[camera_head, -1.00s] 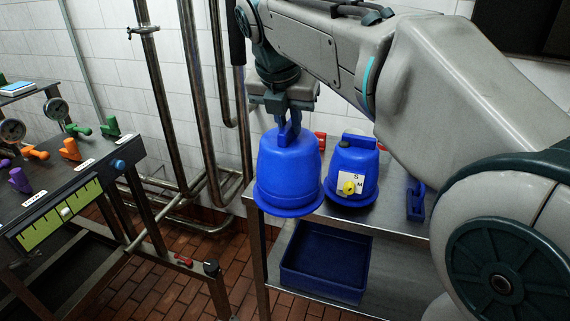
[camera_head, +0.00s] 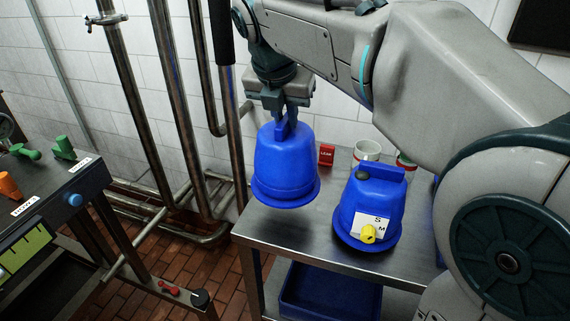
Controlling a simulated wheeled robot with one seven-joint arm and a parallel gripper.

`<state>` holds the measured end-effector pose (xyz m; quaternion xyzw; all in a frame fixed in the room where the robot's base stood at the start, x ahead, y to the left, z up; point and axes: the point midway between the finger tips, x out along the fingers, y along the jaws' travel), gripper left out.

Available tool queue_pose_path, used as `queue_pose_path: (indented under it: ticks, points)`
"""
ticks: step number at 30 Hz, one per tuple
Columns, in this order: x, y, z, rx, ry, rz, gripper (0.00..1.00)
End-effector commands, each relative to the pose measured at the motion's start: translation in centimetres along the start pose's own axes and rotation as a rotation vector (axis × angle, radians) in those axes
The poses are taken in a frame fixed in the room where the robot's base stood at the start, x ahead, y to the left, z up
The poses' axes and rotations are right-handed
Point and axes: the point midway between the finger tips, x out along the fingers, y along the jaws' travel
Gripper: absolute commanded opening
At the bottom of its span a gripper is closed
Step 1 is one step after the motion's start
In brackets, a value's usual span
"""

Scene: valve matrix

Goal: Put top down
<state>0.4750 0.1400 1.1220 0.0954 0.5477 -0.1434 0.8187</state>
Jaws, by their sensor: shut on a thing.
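The top (camera_head: 285,165) is a blue bell-shaped cover with a flared rim and a handle on its crown. My gripper (camera_head: 285,118) is shut on that handle and holds the top upright, rim down. The top hangs at the left end of the metal table (camera_head: 290,232), seemingly a little above its surface; the exact gap cannot be told. A similar blue housing (camera_head: 375,200) stands on the table to its right, with a white label marked S and M, a yellow knob and a blue handle on top.
A red LEAK block (camera_head: 326,154) and a white cup (camera_head: 367,151) stand at the back of the table. A blue bin (camera_head: 325,290) sits on the lower shelf. Vertical pipes (camera_head: 180,110) rise at the left. A bench with green and orange valves (camera_head: 75,190) is at far left.

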Motion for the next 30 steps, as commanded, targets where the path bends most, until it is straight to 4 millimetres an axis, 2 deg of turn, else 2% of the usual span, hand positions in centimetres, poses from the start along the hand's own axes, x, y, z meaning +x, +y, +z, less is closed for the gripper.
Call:
queue_pose_path:
  ticks: [3,8,15,27,28,30]
  points:
    - [1.8,-0.1,-0.7,0.004,-0.001,0.0,0.0]
    - [2.8,-0.1,-1.0,0.004,-0.002,0.0,0.0]
    - [5.7,-0.1,-2.3,0.003,-0.001,0.0,0.0]
    - [6.2,-0.1,-2.5,0.003,-0.002,0.001,0.0]
    - [6.2,-0.1,-2.5,0.002,-0.001,0.0,0.21]
    - [6.2,-0.1,-2.5,0.002,-0.001,0.0,0.38]
